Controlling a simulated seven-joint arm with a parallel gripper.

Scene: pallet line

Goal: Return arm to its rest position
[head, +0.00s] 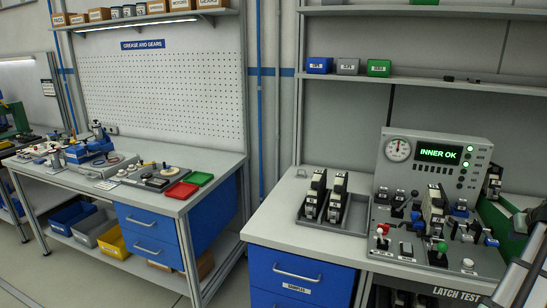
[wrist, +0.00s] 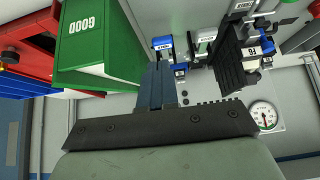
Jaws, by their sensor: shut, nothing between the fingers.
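My gripper (wrist: 158,68) shows in the wrist view with its fingers together and nothing between them. It is apart from the nearby test bench parts as far as I can tell. A black latch unit (head: 434,212) is seated upright on the panel; a black unit with a white label (wrist: 250,48) also shows in the wrist view.
A green bin marked GOOD (wrist: 115,50) and a red bin (wrist: 28,55) lie left in the wrist view. A round gauge (wrist: 264,115) is at the right. A grey tray (head: 351,219) holds two black units. The bench front-left (head: 275,225) is clear.

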